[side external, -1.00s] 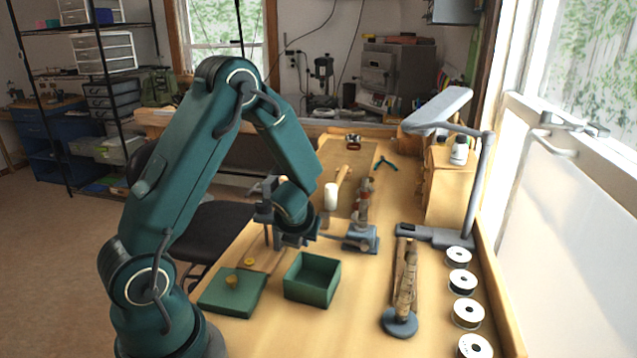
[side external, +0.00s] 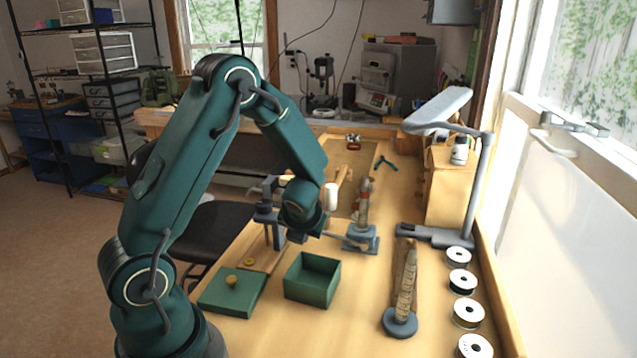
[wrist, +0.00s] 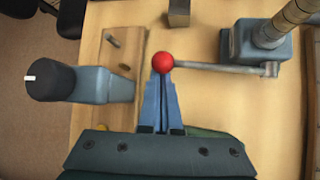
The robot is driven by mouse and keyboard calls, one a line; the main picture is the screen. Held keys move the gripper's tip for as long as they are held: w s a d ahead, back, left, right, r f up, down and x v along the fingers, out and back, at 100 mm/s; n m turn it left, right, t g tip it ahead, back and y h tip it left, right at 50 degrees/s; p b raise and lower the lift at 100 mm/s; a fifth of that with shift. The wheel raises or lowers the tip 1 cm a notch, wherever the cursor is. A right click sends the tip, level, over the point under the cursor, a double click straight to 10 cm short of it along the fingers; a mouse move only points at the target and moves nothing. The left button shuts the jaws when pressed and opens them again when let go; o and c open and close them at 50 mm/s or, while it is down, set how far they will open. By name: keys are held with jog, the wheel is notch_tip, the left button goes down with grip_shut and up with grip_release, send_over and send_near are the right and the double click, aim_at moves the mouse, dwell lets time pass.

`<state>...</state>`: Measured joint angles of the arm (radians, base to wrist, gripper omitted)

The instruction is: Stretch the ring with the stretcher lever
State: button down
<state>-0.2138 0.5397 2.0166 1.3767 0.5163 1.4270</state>
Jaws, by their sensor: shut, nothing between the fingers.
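The ring stretcher (side external: 361,240) has a blue-grey base and an upright tapered post on the bench. It also shows at the upper right of the wrist view (wrist: 265,45). Its grey lever (wrist: 222,68) extends left from the base and ends in a red ball knob (wrist: 162,62). My gripper (wrist: 161,82) is shut and empty, its fingertips just beside the knob. I cannot tell whether they touch it. In the side view my wrist (side external: 302,205) is left of the stretcher, and the fingers are mostly hidden. I cannot make out the ring clearly.
A grey upright tool (wrist: 100,85) stands close left of my fingers. A green open box (side external: 312,280) and a green lid-like slab (side external: 232,292) are nearer the camera. A mandrel stand (side external: 401,322), lamp base (side external: 435,236) and several spools stand right.

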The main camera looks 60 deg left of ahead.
jog(key=w+d+r+m+g+y, duration=0.2)
jog(key=r+y, duration=0.3)
jog(key=r, duration=0.3)
jog(key=shift+w+d+m+g, duration=0.3)
jog(key=shift+w+d+g, duration=0.5)
jog(key=shift+w+g, duration=0.1)
jog(key=shift+r, duration=0.1)
jog(key=shift+d, duration=0.15)
